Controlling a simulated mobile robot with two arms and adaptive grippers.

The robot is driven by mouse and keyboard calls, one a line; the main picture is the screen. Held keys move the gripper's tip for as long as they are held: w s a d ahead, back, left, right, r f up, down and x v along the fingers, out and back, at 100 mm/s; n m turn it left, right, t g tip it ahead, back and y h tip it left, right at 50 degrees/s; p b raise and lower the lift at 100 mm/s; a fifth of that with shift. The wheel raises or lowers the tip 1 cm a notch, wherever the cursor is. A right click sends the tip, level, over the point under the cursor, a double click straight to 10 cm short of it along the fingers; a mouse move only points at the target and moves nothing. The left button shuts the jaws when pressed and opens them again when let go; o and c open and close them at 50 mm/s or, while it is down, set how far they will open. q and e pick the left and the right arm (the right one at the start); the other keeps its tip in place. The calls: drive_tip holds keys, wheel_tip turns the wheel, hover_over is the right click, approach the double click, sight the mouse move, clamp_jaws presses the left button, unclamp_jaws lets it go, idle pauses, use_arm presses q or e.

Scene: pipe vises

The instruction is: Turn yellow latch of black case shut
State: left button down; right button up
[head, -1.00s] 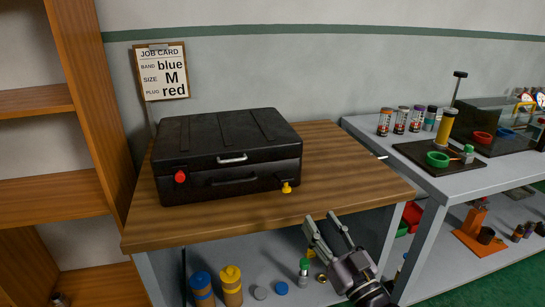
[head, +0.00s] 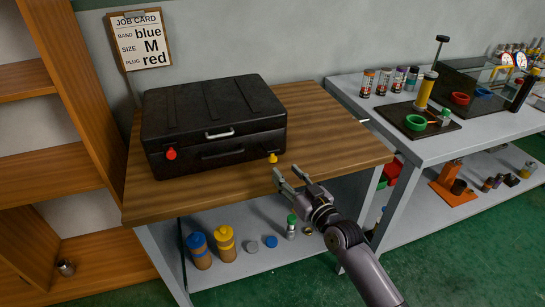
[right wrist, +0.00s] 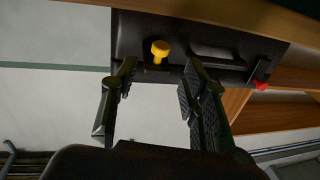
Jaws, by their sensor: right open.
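The black case (head: 213,117) lies closed on the wooden table, with a silver handle on its lid edge. Its yellow latch (head: 272,157) is at the right end of the front face, and a red latch (head: 171,154) is at the left end. My right gripper (head: 283,177) is open and empty, just in front of the yellow latch and apart from it. In the right wrist view the yellow latch (right wrist: 160,50) shows beyond and between the open fingers (right wrist: 152,85), and the red latch (right wrist: 261,87) is off to the right. My left gripper is not in view.
The wooden table top (head: 330,145) is clear right of the case. A lower shelf holds blue- and yellow-capped bottles (head: 226,244). A grey bench (head: 440,148) with jars and a green ring stands at right. A job card (head: 142,40) hangs behind.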

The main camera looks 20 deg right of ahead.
sight(275, 159)
drive_tip(key=x, duration=0.8)
drive_tip(key=shift+w+a, duration=0.1)
drive_tip(key=shift+w, duration=0.25)
drive_tip(key=shift+c, duration=0.2)
drive_tip(key=c, duration=0.6)
drive_tip(key=shift+r, duration=0.1)
clamp_jaws()
